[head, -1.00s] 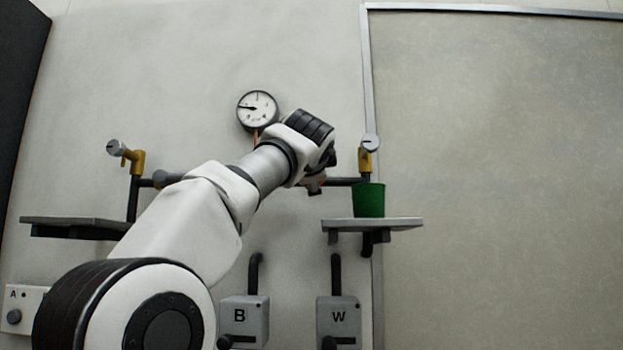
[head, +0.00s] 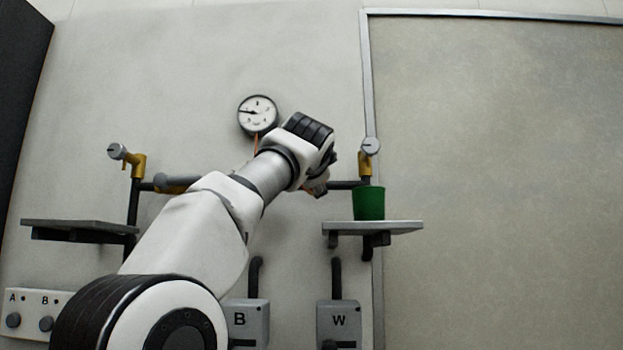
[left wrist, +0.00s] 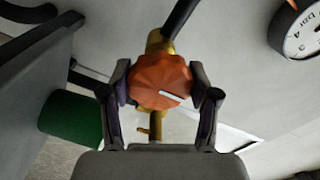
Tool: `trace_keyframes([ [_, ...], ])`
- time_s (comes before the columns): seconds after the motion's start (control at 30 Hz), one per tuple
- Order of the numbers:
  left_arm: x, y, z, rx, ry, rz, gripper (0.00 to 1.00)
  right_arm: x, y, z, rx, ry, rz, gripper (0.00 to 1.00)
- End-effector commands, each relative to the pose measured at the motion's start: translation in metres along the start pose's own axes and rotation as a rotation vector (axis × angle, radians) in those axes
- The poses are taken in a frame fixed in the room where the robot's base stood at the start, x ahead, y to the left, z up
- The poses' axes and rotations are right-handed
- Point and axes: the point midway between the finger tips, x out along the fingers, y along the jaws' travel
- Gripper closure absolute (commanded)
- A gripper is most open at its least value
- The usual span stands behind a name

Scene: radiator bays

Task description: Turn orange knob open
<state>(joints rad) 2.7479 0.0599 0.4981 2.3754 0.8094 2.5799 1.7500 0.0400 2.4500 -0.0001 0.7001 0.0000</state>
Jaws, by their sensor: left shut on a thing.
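The orange knob (left wrist: 160,80) sits on a brass valve in the left wrist view, with a white mark on its face pointing to the right and slightly down. My left gripper (left wrist: 161,86) is shut on the knob, one finger on each side of it. In the head view my left gripper (head: 318,185) is mostly behind my own wrist, and the knob is hidden there. My right gripper is not in either view.
A green cup (head: 369,203) stands on a small shelf (head: 400,227) right of my gripper. A pressure gauge (head: 257,114) hangs above. Brass valves with grey knobs are at left (head: 117,151) and right (head: 370,146). Boxes B (head: 240,318) and W (head: 339,318) are below.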

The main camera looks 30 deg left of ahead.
Motion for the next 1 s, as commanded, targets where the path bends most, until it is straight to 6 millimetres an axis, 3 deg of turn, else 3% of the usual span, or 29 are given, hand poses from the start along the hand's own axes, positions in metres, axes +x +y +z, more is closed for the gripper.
trace_keyframes([
  [0.03,0.002,0.005,0.002,0.0,-0.007,0.01,0.29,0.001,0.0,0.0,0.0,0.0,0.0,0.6],
  [0.1,0.002,0.005,0.002,0.0,-0.006,0.009,0.13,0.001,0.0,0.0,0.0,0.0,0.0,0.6],
  [0.67,0.0,0.0,0.0,0.044,-0.002,0.002,0.13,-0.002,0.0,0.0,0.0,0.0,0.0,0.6],
  [0.83,0.0,-0.003,-0.001,0.289,-0.002,0.002,0.13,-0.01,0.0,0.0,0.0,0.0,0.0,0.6],
  [1.0,0.0,-0.005,-0.002,0.697,-0.002,0.004,0.13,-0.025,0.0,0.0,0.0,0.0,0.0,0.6],
])
